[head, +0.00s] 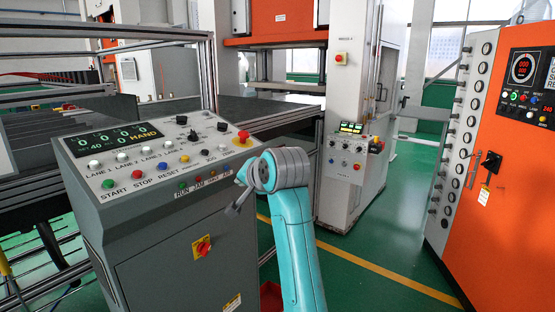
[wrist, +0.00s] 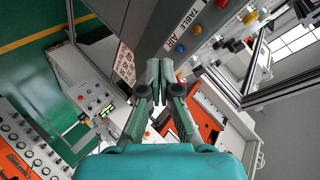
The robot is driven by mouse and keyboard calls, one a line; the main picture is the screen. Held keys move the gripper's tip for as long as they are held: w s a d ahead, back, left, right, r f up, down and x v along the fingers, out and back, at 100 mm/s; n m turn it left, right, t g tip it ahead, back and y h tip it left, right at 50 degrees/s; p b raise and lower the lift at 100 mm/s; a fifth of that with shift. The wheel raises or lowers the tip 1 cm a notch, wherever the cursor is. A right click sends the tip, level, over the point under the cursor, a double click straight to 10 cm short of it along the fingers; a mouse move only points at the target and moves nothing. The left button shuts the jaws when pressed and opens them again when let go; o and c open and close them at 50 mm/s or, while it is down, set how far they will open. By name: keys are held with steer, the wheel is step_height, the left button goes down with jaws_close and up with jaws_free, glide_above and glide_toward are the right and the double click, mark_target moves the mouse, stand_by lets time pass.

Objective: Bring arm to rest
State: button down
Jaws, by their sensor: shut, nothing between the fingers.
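My arm (head: 297,240) shows in the head view as a teal link rising from the bottom edge to a grey wrist joint. It stands in front of the right end of a grey control console (head: 195,240). In the wrist view my gripper (wrist: 160,70) points away from the camera, with its dark fingers close together and nothing held between them. Part of the console's panel with coloured buttons (wrist: 180,47) shows beyond the fingertips. In the head view the fingers are small and mostly hidden by the wrist.
The console top has a display (head: 115,138), several buttons and a red emergency stop (head: 243,137) close to my wrist. A white machine column (head: 345,190) stands behind it. An orange cabinet (head: 500,200) stands at the right. Green floor (head: 385,235) lies open between them.

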steer(key=s+d+f, duration=0.2)
steer(key=d+f, duration=0.1)
steer(key=f, duration=0.5)
steer(key=s+d+f+t+h, duration=0.1)
steer(key=s+d+f, duration=0.1)
steer(key=f, duration=0.6)
steer(key=s+d+f, duration=0.2)
steer(key=d+f, duration=0.1)
steer(key=f, duration=0.5)
steer(key=s+d+f+t+h, duration=0.1)
steer(key=s+d+f, duration=0.3)
steer(key=s+f, duration=0.35)
steer(key=s+d+f+h, duration=0.1)
steer(key=s+d+f, duration=0.4)
steer(key=s+f, duration=0.25)
steer(key=s+d+f+n+t+h, duration=0.1)
steer(key=s+d+f, duration=0.25)
steer(key=s, duration=0.75)
steer(key=s+d+f+n+h, duration=0.15)
steer(key=s+d, duration=0.25)
steer(key=s, duration=0.7)
steer(key=s+d+r, duration=0.1)
steer(key=s+r, duration=0.3)
steer(key=s, duration=0.6)
steer(key=s+d+r+n, duration=0.1)
steer(key=s+r, duration=0.4)
steer(key=s, duration=0.5)
steer(key=shift+d+r+t+h, duration=0.3)
steer(key=shift+t+h, duration=0.05)
steer(key=shift+t, duration=0.05)
